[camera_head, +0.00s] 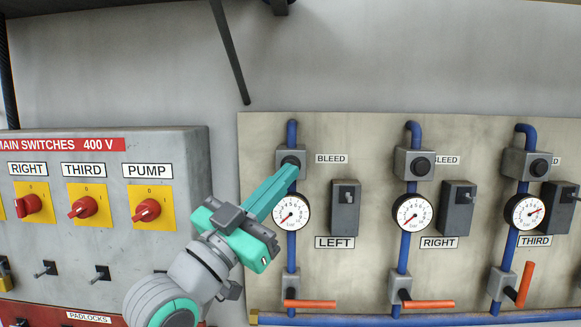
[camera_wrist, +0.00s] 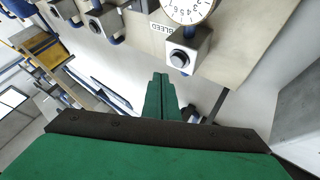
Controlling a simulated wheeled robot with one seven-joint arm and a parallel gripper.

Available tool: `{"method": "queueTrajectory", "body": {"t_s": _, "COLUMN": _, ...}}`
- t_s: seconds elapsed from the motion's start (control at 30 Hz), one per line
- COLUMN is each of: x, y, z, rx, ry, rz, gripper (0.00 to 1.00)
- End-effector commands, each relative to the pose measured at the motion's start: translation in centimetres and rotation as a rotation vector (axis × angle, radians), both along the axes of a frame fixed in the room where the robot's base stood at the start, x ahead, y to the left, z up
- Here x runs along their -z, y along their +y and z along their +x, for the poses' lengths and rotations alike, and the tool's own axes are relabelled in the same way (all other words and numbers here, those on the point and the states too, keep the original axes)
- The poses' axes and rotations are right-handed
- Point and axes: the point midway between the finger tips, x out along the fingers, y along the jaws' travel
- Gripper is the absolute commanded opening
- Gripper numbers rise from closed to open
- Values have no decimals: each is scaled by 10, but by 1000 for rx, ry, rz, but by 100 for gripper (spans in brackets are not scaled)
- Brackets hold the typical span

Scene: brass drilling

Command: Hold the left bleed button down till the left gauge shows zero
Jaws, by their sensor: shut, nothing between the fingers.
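The left gauge (camera_head: 291,213) is a round white dial; its needle points to the lower left, at the low end of the scale, exact reading too small to tell. Above it is the left bleed block (camera_head: 293,152), grey with a black round button, partly covered by my fingers. My gripper (camera_head: 290,172) has its teal fingers shut and empty, tips in front of the block. In the wrist view the black bleed button (camera_wrist: 180,58) shows uncovered, and my shut fingertips (camera_wrist: 160,77) are apart from it, below and left of it.
The right gauge (camera_head: 414,212) and third gauge (camera_head: 524,211) sit further right with their own bleed blocks; the third needle points right. Orange-handled valves (camera_head: 310,303) lie below. A switch cabinet (camera_head: 180,150) stands left.

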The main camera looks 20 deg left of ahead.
Motion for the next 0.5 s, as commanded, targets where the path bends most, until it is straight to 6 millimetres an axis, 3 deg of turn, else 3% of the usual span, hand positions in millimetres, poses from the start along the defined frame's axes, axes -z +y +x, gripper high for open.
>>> {"method": "queueTrajectory", "body": {"t_s": 0.3, "x": 0, "y": -8, "z": -26, "rx": -1, "ry": -2, "rz": 1, "gripper": 0}}
{"method": "queueTrajectory", "body": {"t_s": 0.5, "x": 0, "y": -9, "z": -32, "rx": 0, "ry": 0, "rz": 0, "gripper": 0}}
